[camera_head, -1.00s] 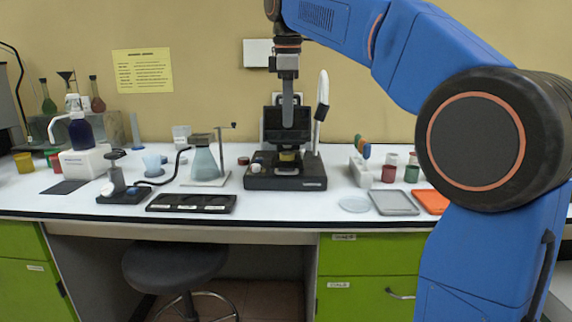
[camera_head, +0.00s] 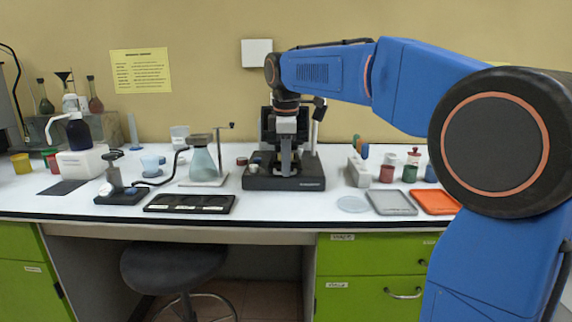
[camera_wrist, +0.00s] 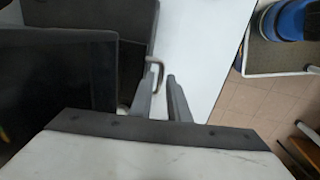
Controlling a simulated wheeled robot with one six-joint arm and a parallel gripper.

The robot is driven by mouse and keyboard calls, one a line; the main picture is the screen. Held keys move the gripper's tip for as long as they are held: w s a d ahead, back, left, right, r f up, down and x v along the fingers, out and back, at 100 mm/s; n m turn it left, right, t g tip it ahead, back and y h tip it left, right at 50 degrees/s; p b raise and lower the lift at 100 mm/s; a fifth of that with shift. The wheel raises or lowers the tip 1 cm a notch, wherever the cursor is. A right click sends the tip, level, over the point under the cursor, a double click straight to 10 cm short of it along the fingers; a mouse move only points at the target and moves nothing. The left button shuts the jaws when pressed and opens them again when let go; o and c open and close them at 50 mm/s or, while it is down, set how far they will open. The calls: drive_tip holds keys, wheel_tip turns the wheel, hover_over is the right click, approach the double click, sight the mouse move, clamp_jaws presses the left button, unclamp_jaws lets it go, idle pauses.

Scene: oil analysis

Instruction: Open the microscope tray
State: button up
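The black microscope (camera_head: 312,180) stands on the white bench, with its dark screen behind my arm. My gripper (camera_head: 287,172) points down at the front of the microscope, low over its base. In the wrist view my gripper (camera_wrist: 163,72) has two dark fingers with a narrow gap between them, and nothing shows held in it. A small bent metal piece (camera_wrist: 157,68), perhaps a handle, shows at the left finger's tip; I cannot tell whether they touch. The dark screen (camera_wrist: 60,85) fills the left of the wrist view. The tray itself is not clearly visible.
A flask on a stand (camera_head: 203,160) is left of the microscope, with a black slide holder (camera_head: 190,203) in front. A white rack (camera_head: 358,172), a grey tray (camera_head: 391,203) and an orange tray (camera_head: 434,202) lie to the right. The bench's front edge is mostly clear.

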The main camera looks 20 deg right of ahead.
drive_tip(key=shift+f, duration=0.1)
clamp_jaws()
idle(1.4)
